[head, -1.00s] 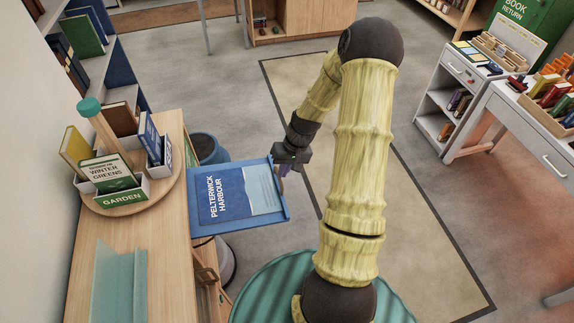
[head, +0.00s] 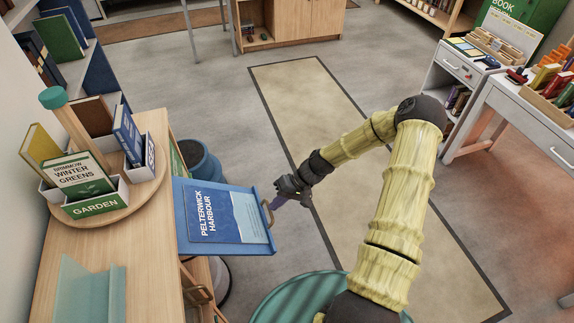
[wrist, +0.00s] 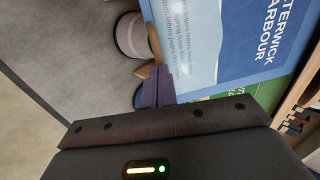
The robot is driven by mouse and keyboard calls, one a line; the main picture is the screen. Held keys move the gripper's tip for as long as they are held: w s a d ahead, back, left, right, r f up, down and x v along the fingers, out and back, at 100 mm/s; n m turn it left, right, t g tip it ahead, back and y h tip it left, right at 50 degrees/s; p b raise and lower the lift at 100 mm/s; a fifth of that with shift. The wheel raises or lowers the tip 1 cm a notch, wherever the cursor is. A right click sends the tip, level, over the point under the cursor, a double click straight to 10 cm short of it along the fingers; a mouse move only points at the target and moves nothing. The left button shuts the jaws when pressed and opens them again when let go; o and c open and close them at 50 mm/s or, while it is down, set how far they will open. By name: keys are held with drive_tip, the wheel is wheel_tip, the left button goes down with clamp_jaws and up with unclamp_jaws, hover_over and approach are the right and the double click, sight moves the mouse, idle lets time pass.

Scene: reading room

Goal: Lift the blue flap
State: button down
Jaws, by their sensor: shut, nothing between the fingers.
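The blue flap (head: 225,246) sticks out from the right side of the wooden desk unit, its outer edge lower in the head view than its desk side. It bears a blue and pale panel lettered "Pelterwick Harbour" (head: 212,213). A small wooden handle (head: 268,213) is at its outer edge. My gripper (head: 276,203) is shut and empty, its purple fingers beside that handle. In the wrist view the fingers (wrist: 158,88) overlap part of the handle (wrist: 154,42) and lie by the flap's edge. I cannot tell whether they touch.
A blue bin (head: 203,160) stands on the floor behind the flap. The desk top (head: 75,235) bears a round wooden carousel (head: 147,187) of books and a teal holder (head: 88,292).

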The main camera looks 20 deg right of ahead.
drive_tip(key=shift+a+f+b, duration=0.25)
drive_tip(key=shift+f, duration=0.35)
drive_tip(key=shift+a+f+b, duration=0.25)
drive_tip(key=shift+f, duration=0.3)
